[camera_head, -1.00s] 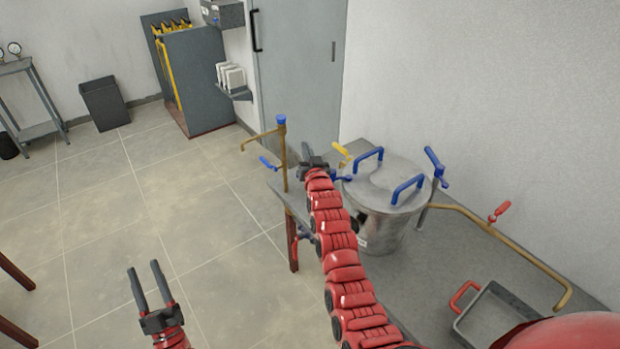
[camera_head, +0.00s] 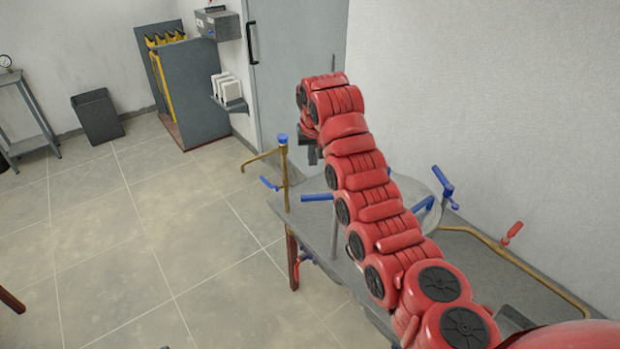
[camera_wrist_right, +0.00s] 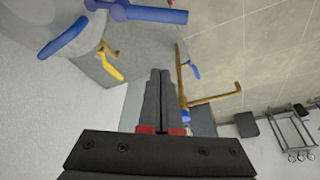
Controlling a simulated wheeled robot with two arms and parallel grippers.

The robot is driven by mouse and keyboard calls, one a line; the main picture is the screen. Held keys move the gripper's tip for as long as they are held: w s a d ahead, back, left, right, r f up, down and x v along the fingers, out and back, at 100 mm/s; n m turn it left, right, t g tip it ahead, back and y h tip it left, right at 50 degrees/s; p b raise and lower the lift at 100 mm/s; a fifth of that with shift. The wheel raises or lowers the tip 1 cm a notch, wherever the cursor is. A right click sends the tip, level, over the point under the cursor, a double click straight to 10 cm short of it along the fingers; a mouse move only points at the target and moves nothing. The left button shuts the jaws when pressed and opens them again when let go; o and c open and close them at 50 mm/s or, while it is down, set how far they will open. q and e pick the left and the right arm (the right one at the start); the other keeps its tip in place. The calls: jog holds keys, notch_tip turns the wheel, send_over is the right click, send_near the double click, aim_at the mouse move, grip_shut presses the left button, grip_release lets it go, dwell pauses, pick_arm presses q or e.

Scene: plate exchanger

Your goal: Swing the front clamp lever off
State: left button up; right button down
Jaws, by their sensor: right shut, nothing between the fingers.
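The front clamp lever is a blue bar (camera_head: 318,197) on a thin grey post (camera_head: 334,232) at the pot's near left side. It points left, away from the pot lid (camera_head: 428,192). In the right wrist view the blue bar (camera_wrist_right: 152,14) lies at the top, apart from my fingertips. My right gripper (camera_head: 309,152) is above and beyond the lever, partly hidden by its arm. In the right wrist view its fingers (camera_wrist_right: 160,76) are shut with nothing between them. My arm hides most of the pot. My left gripper is out of view.
A brass pipe with a blue cap (camera_head: 282,140) stands at the table's left corner. A second blue clamp (camera_head: 441,181) stands behind the pot. A yellow lever (camera_wrist_right: 111,66) shows in the wrist view. A brass pipe with a red handle (camera_head: 512,232) runs along the right.

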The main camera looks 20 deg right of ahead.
aim_at(327, 198)
notch_tip(327, 198, down, 9)
jog(key=s+p, duration=0.1)
jog(key=p, duration=0.7)
dwell(0.7)
jog(key=shift+s, duration=0.15)
jog(key=shift+f, duration=0.1)
